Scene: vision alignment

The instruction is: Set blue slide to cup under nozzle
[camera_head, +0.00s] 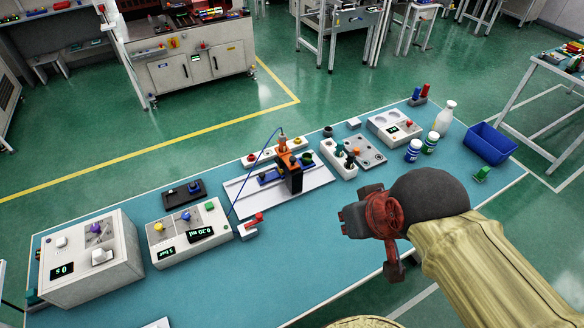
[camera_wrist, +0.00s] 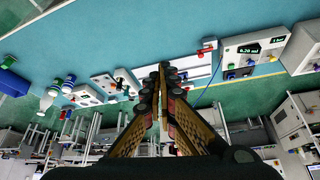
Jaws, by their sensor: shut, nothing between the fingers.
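The blue slide (camera_head: 270,176) lies on a white plate (camera_head: 300,194) near the middle of the bench. An orange nozzle holder (camera_head: 284,146) with a dark block in front stands over it, fed by a blue hose. The holder hides part of the slide, and I cannot make out which cup is under the nozzle. My gripper (camera_head: 352,222) is right of and nearer than the plate, apart from it, above the bench. In the wrist view my gripper (camera_wrist: 163,68) has its fingers together and empty, and partly covers the upside-down station.
A red-handled device (camera_head: 250,226) sits left of the plate. Control boxes (camera_head: 188,232) with displays stand further left. Right of the plate are white-topped units (camera_head: 396,128), bottles (camera_head: 445,116) and a blue bin (camera_head: 490,143). The bench front (camera_head: 300,265) is clear.

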